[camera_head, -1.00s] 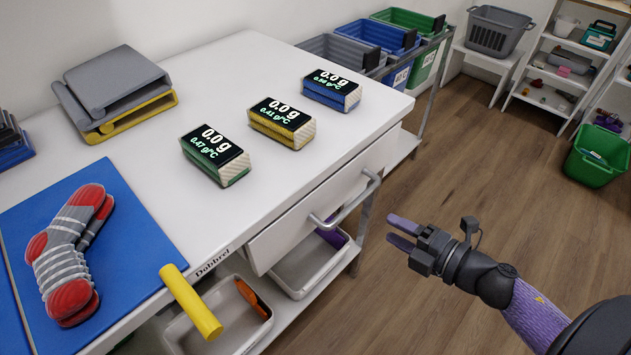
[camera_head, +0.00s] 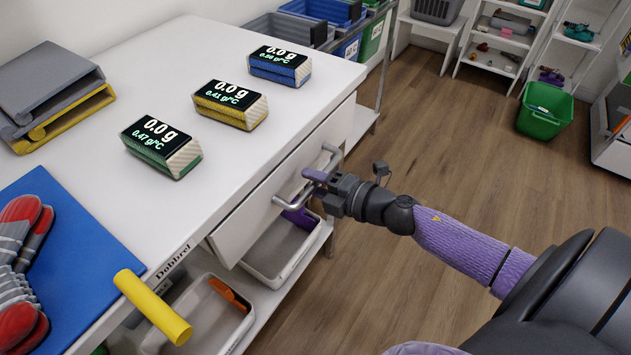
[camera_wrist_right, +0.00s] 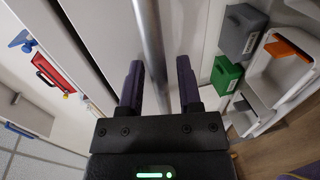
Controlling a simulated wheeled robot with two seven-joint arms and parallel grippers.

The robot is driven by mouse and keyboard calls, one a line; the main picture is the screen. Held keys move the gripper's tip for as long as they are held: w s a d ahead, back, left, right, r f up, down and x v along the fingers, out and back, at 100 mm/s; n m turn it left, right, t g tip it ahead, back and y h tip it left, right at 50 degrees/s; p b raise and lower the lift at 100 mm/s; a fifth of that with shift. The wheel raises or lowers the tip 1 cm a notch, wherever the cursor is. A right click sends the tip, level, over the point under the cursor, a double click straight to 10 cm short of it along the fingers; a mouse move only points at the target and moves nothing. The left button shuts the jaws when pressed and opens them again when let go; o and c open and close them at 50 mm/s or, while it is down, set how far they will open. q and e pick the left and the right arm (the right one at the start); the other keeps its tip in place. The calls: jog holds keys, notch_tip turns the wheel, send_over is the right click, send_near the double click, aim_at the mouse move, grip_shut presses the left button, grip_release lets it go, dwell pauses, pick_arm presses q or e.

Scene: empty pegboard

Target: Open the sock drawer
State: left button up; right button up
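The drawer (camera_head: 262,205) is set under the white tabletop, and its front looks closed. Its grey bar handle (camera_head: 333,158) sticks out from the front; the bar also shows in the wrist view (camera_wrist_right: 149,35). My right gripper (camera_head: 314,182) is at the handle and hides part of it. In the wrist view its two purple-grey fingers (camera_wrist_right: 159,86) are apart, with the bar running between them. I cannot tell whether either finger touches the bar. My left gripper is not in view. Red and grey socks (camera_head: 20,265) lie on the blue mat (camera_head: 80,235).
Three sponge-like blocks with displays, green (camera_head: 162,160), yellow (camera_head: 232,115) and blue (camera_head: 282,70), stand on the tabletop. A yellow cylinder (camera_head: 152,308) overhangs the front edge. Trays (camera_head: 245,270) sit on the shelf below. The floor at right is clear up to a green bin (camera_head: 545,110).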

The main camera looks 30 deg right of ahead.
grip_shut()
dwell(1.2)
